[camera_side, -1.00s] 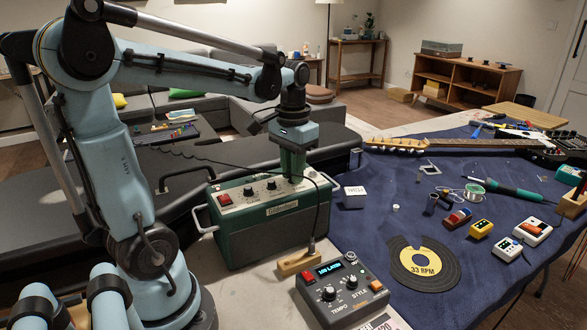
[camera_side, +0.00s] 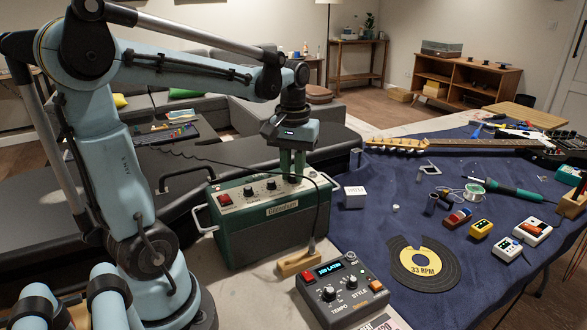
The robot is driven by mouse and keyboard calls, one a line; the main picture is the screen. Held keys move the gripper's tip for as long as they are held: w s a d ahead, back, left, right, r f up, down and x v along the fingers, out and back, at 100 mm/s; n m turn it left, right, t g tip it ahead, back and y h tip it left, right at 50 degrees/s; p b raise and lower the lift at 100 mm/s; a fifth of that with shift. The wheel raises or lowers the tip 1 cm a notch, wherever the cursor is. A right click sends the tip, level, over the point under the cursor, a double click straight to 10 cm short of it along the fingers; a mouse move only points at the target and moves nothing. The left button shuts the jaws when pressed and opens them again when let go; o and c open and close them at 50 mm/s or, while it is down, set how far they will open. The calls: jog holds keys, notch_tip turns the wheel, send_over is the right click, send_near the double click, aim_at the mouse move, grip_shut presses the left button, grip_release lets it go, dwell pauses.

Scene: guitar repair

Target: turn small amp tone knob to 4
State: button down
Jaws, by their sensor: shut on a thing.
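The small amp (camera_side: 268,232) is a green box with a cream control panel on top, standing at the left of the blue mat. Two black knobs (camera_side: 249,190) (camera_side: 271,184) show on the panel, with a red switch (camera_side: 224,199) at its left end. My gripper (camera_side: 292,177) points straight down over the right part of the panel. Its fingers are shut on a knob there, which they hide. I cannot read the knob's pointer or the scale numbers, nor its label.
A cable (camera_side: 327,205) arches close to the right of my gripper. A grey tempo and style box (camera_side: 342,290) stands in front of the amp. A white box (camera_side: 355,197) sits to the right. A guitar (camera_side: 460,146), soldering iron (camera_side: 512,191) and several small devices lie on the blue mat (camera_side: 390,218).

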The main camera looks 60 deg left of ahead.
aim_at(293, 175)
dwell(0.4)
jog(key=c, duration=1)
grip_release()
jog(key=shift+c, duration=0.2)
jog(key=shift+r, duration=0.1)
notch_tip(293, 175, up, 12)
jog(key=s+d+f+m+t, duration=0.1)
jog(key=d+f+m+t, duration=0.6)
jog(key=d+f, duration=0.5)
jog(key=shift+s+d+f+m, duration=0.35)
jog(key=shift+f+m, duration=0.5)
jog(key=shift+m, duration=0.15)
